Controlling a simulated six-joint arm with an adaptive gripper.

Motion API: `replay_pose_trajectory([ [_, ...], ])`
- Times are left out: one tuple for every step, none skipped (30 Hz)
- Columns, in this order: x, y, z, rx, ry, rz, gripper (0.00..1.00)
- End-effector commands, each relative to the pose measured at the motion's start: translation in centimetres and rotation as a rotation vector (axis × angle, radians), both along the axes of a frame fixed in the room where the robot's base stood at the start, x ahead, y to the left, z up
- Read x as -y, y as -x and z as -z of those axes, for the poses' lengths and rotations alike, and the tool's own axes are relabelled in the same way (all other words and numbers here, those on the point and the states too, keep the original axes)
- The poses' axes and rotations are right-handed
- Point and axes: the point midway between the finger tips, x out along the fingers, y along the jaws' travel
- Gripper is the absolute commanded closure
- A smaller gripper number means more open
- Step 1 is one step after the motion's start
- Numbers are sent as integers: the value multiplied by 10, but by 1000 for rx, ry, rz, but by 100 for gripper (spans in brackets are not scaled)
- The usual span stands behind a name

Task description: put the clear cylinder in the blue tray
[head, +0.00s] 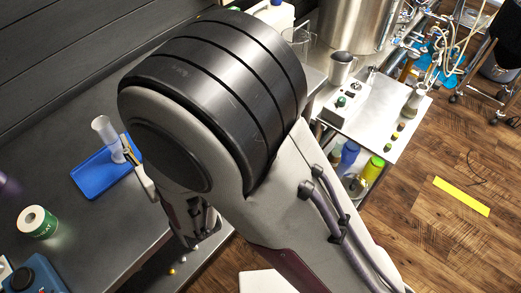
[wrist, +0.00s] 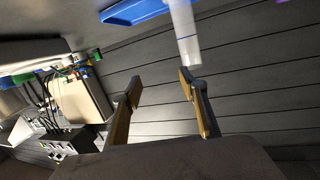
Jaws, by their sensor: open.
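The clear cylinder (head: 106,136) is whitish, with a wider top end, and stands at the blue tray (head: 88,181) on the dark bench in the head view. Its lower end overlaps the tray's right part; I cannot tell how it rests. In the wrist view, the cylinder (wrist: 184,35) crosses the top, with part of the tray (wrist: 135,11) beside it. My gripper (wrist: 160,80) is open and nothing shows between its fingers. The cylinder is just beyond the right fingertip. In the head view, my gripper (head: 129,150) is close beside the cylinder, partly hidden by my arm.
A green-and-white tub (head: 38,222) and a blue device (head: 36,275) stand at the front left of the bench. A purple item (head: 8,186) is at the left edge. A bench with a steel vessel (head: 352,25) and bottles is at the right. Bench surface around the tray is clear.

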Motion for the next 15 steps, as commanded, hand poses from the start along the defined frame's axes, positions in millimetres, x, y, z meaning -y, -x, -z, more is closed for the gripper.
replay_pose_trajectory([
  [8, -8, -7, -21, -1, 13, 57],
  [13, -11, -9, -36, 1, 19, 57],
  [19, -15, -11, -57, 5, 27, 57],
  [23, -18, -13, -72, 7, 32, 57],
  [28, -20, -15, -87, 10, 37, 57],
  [34, -24, -18, -105, 13, 43, 57],
  [39, -26, -20, -119, 15, 47, 57],
  [44, -28, -22, -133, 18, 53, 57],
  [50, -31, -25, -151, 22, 59, 57],
  [56, -32, -28, -164, 25, 63, 57],
  [61, -34, -29, -179, 29, 67, 57],
  [68, -35, -32, -197, 33, 73, 57],
  [73, -36, -34, -209, 36, 77, 57],
  [79, -37, -36, -222, 40, 82, 57],
  [86, -38, -39, -239, 44, 86, 57],
])
